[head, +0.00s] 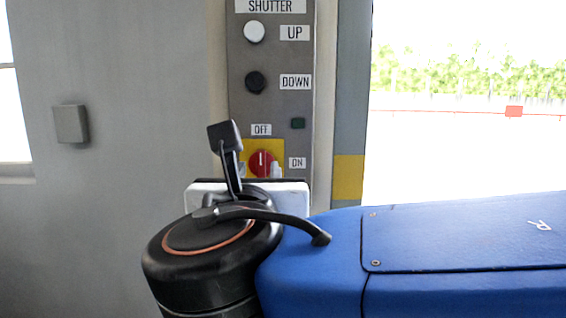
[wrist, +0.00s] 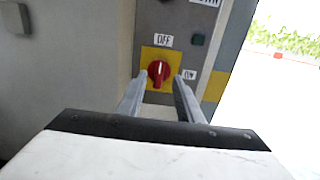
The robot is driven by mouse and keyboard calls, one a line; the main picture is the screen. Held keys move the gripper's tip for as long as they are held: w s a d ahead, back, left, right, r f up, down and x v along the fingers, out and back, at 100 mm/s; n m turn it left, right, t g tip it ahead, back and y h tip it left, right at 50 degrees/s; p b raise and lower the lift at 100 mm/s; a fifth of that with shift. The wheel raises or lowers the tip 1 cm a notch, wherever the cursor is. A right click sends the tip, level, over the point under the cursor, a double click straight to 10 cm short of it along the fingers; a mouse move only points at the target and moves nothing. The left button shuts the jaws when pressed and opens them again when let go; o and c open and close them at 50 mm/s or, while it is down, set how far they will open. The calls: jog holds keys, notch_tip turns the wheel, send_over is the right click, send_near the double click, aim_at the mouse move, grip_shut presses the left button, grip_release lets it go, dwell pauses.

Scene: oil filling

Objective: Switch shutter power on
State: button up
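The red rotary knob (head: 261,163) sits on a yellow plate low on the grey shutter panel (head: 240,110). Its white mark is about vertical, towards the OFF label (head: 261,130); the ON label (head: 297,163) is to its right. In the wrist view the knob (wrist: 158,73) shows between the two fingers of my gripper (wrist: 158,78). The fingers are apart, one on each side of the knob, with gaps to it in the picture. I cannot tell whether their tips reach the knob's depth. In the head view my arm hides the panel's lower end.
Above the knob are a small dark green indicator (head: 298,123), a black DOWN button (head: 256,82) and a white UP button (head: 254,32). A grey wall box (head: 71,124) is on the left. An open doorway lies right of the yellow-banded post (head: 348,177).

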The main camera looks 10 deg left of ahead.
aim_at(261, 160)
jog(key=shift+x, duration=3.3)
grip_shut()
